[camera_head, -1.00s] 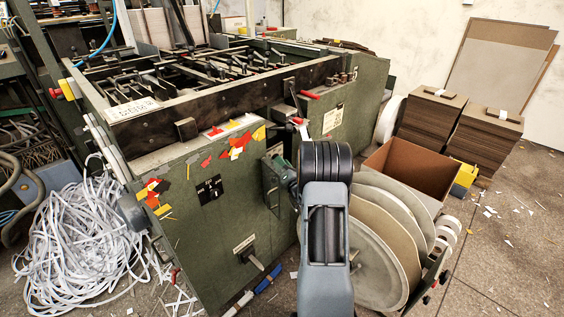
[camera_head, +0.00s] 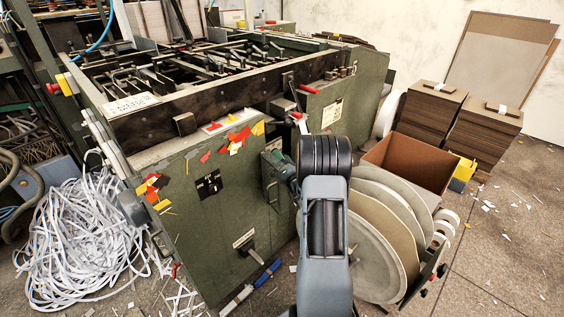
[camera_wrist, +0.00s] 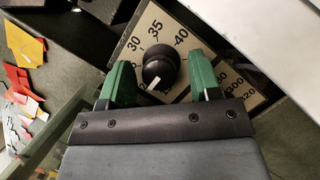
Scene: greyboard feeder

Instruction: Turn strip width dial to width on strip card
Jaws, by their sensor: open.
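The black round dial knob (camera_wrist: 158,60) carries a short white mark on its side nearest my wrist. It sits on a cream plate (camera_wrist: 138,28) with printed numbers; 30, 35 and 40 are readable around the knob. My gripper (camera_wrist: 160,74) is open, with one green finger on each side of the knob. Whether either finger touches it, I cannot tell.
The green machine (camera_head: 225,215) fills the middle. Red and yellow paper scraps (camera_wrist: 22,85) lie left of my gripper. Large discs (camera_head: 385,225) and an open brown box (camera_head: 412,160) stand right of my arm.

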